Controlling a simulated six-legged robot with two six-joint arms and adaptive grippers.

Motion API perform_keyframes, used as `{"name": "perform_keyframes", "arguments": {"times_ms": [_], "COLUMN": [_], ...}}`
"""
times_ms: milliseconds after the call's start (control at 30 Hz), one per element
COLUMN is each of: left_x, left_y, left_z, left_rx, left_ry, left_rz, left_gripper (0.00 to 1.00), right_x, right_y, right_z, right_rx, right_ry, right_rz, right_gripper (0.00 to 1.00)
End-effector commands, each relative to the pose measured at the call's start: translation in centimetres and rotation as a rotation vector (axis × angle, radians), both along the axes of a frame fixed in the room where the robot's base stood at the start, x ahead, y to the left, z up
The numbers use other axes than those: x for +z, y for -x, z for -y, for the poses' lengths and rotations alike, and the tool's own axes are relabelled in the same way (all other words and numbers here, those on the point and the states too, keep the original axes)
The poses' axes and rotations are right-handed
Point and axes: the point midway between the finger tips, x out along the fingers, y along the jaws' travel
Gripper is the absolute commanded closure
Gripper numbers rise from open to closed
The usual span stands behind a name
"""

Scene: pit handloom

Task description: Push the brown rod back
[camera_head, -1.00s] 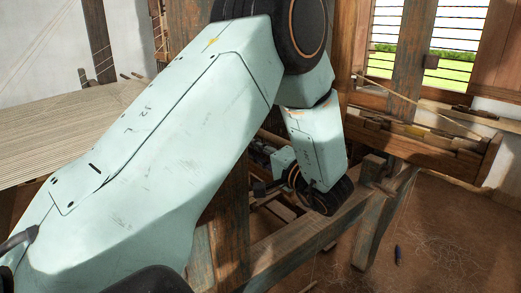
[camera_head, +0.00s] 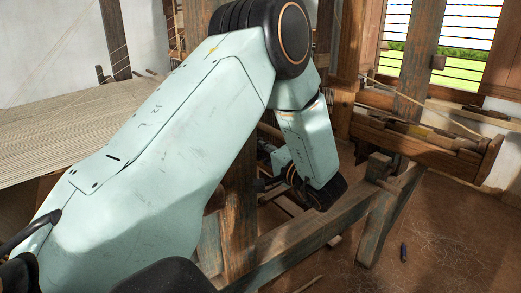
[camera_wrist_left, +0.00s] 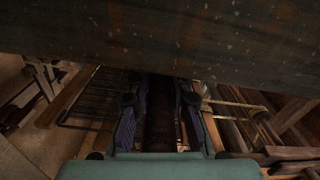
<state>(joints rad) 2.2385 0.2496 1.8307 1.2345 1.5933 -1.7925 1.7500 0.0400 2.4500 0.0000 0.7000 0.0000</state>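My left arm comes in from the lower left of the head view and covers much of the loom. My left gripper (camera_head: 264,186) is small, dark and partly hidden behind the arm, among the timbers of the loom. In the left wrist view its two fingers (camera_wrist_left: 160,108) stand apart, with a dark brown upright piece (camera_wrist_left: 160,125) between them. I cannot tell whether this piece is the brown rod or whether the fingers touch it. No other brown rod can be made out for certain. My right gripper is not in view.
A wide wooden beam (camera_wrist_left: 160,35) crosses the top of the wrist view close by. In the head view, pale warp threads (camera_head: 60,135) stretch at the left. A wooden frame rail (camera_head: 310,235) runs beside my forearm.

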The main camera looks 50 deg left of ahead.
Motion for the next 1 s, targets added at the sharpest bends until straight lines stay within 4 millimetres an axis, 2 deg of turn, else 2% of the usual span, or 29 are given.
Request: {"name": "perform_keyframes", "arguments": {"times_ms": [33, 267, 633, 767, 1000], "left_x": [-0.1, -0.1, 0.0, 0.0, 0.0], "left_y": [0.3, 0.2, 0.3, 0.3, 0.6], "left_z": [-0.1, 0.0, 0.6, 2.0, 5.6], "left_rx": [0.011, 0.006, 0.001, -0.002, -0.002], "left_ry": [0.001, 0.001, 0.000, -0.003, -0.004], "left_rz": [-0.003, -0.002, -0.002, -0.004, -0.004], "left_gripper": [0.77, 0.57, 0.57, 0.57, 0.57], "right_x": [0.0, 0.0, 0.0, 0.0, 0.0], "right_y": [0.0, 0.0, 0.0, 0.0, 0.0], "right_z": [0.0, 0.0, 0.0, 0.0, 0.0], "right_rx": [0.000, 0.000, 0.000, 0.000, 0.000], "right_ry": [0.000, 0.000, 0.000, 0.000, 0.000], "right_rz": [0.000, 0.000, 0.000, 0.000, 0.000], "right_gripper": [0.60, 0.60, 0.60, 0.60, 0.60]}}
